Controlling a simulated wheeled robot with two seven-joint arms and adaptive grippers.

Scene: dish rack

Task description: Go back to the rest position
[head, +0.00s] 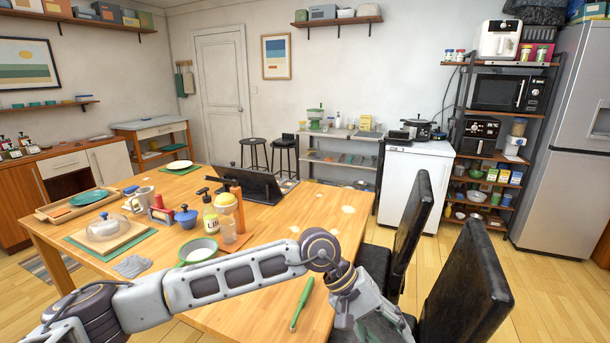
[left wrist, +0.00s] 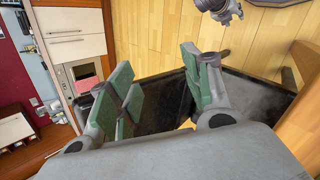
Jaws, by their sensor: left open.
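My left arm comes in from the left across the front of the wooden table. It bends at the elbow, and its left gripper (head: 384,330) hangs off the table's right side at the bottom of the head view, partly cut off by the edge. In the left wrist view the left gripper (left wrist: 165,85) shows two green-padded fingers set well apart, with nothing between them. A black chair (left wrist: 250,95) shows behind the fingers. My right gripper is not seen in either view.
Wooden floor (head: 545,265) is open further right.

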